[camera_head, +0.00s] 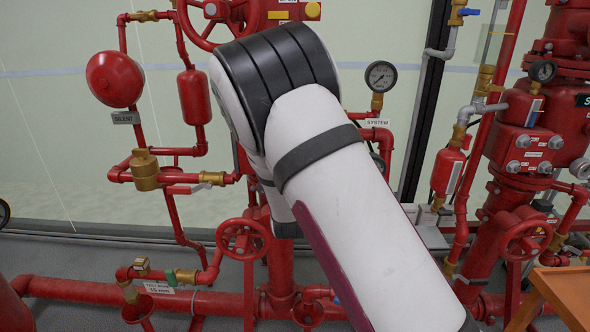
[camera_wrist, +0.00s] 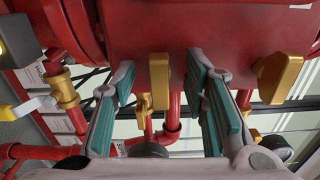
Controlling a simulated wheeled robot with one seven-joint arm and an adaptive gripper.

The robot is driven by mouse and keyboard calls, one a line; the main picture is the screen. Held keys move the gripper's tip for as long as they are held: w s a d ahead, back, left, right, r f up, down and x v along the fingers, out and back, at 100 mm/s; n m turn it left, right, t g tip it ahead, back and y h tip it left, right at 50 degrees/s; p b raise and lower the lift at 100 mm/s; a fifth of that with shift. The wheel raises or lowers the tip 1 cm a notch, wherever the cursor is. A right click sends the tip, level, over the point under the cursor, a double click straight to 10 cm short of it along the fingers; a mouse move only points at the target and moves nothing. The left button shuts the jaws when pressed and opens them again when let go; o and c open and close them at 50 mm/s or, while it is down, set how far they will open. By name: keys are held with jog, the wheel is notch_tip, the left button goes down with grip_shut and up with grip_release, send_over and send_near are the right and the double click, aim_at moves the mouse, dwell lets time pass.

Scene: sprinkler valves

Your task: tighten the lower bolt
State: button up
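My gripper (camera_wrist: 163,88) is open in the wrist view, with teal pads on both fingers. A gold bolt-like piece (camera_wrist: 159,75) on the underside of a large red body shows in the gap between the fingers. I see space on both sides of it, and I cannot tell how far ahead of the fingertips it is. A second gold piece (camera_wrist: 278,78) is to the right of the right finger. I cannot tell which one is the lower bolt. In the head view my arm hides the gripper and the place where it works.
The large red body (camera_wrist: 200,25) fills the top of the wrist view. Red pipes (camera_wrist: 172,125) and a brass fitting (camera_wrist: 63,92) lie close around the fingers. In the head view a red handwheel (camera_head: 243,240) and a pressure gauge (camera_head: 380,76) flank my arm.

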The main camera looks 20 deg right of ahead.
jog(key=shift+p+v, duration=0.5)
jog(key=shift+v, duration=2.5)
jog(key=shift+d, duration=0.1)
jog(key=s+a+r+n+g+y+p, duration=0.15)
jog(key=s+r+n+g+y, duration=0.3)
jog(key=s, duration=0.45)
jog(key=s+r+n+g+y+p, duration=0.1)
jog(key=s+r+n+g+p, duration=0.2)
jog(key=s+r+n, duration=0.4)
jog(key=s+d+r+n+g+p, duration=0.1)
jog(key=s+r+n+g, duration=0.1)
jog(key=s, duration=0.8)
jog(key=s+d+r+n+g+p, duration=0.1)
jog(key=s+n, duration=0.4)
jog(key=s, duration=0.5)
jog(key=s+d+r+n+g+p, duration=0.1)
jog(key=s+r+n+g, duration=0.1)
jog(key=s, duration=0.8)
jog(key=shift+d+r+n+g+p, duration=0.25)
jog(key=shift+r+n+g+p, duration=0.15)
jog(key=shift+r+n, duration=0.2)
